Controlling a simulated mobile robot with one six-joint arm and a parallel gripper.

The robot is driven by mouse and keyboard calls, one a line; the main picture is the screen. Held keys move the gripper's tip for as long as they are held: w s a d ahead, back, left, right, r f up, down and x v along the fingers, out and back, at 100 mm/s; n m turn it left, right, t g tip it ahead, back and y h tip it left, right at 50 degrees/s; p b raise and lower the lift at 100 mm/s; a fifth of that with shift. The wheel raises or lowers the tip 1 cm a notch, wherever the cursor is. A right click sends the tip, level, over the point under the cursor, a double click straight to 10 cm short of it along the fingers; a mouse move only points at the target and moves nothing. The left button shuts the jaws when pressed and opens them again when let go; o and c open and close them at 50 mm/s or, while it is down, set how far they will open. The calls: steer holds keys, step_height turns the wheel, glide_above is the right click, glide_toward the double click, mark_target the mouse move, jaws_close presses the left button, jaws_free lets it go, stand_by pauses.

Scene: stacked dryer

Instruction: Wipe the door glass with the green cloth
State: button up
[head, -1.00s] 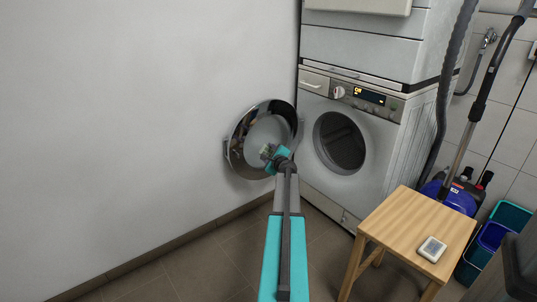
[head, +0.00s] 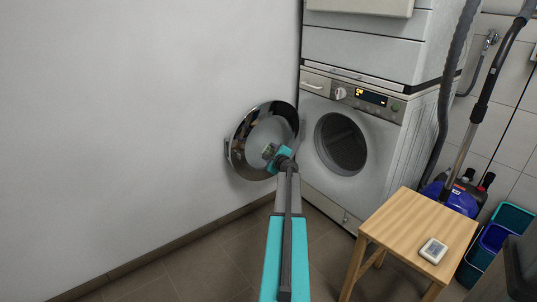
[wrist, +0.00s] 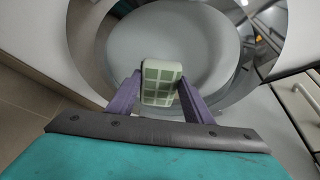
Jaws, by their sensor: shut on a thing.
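The washer door (head: 236,142) stands swung open to the left, near the white wall, with a chrome rim around its round glass (head: 262,133). The glass also shows in the wrist view (wrist: 205,45), large and grey behind the fingers. My gripper (head: 271,153) is in front of the door's lower right part. In the wrist view its purple fingers (wrist: 160,98) are shut on the green cloth (wrist: 161,75), a pale green folded pad with a checked pattern. The cloth overlaps the glass in view; I cannot tell whether it touches it.
The washing machine (head: 385,140) with its dark round opening stands right of the door, under a stacked dryer (head: 365,48). A wooden stool (head: 400,225) with a small white device (head: 433,250) stands at front right. A vacuum cleaner (head: 455,195) and buckets (head: 495,240) are beyond it.

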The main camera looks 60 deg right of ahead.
mark_target(274, 149)
steer(key=shift+s+d, duration=0.25)
steer(key=shift+d, duration=0.45)
steer(key=shift+s+d, duration=0.25)
steer(key=shift+d, duration=0.4)
steer(key=d, duration=0.3)
steer(key=shift+s+d+r, duration=0.15)
steer(key=shift+s+d, duration=0.15)
steer(key=shift+s, duration=0.1)
steer(key=shift+a, duration=0.2)
steer(key=shift+w+a, duration=0.2)
steer(key=shift+a, duration=0.6)
steer(key=shift+w+a, duration=0.15)
steer(key=shift+a, duration=0.7)
steer(key=shift+a, duration=0.1)
steer(key=shift+w+a, duration=0.45)
steer(key=shift+a, duration=0.35)
steer(key=shift+w+a, duration=0.4)
steer(key=shift+a, duration=0.35)
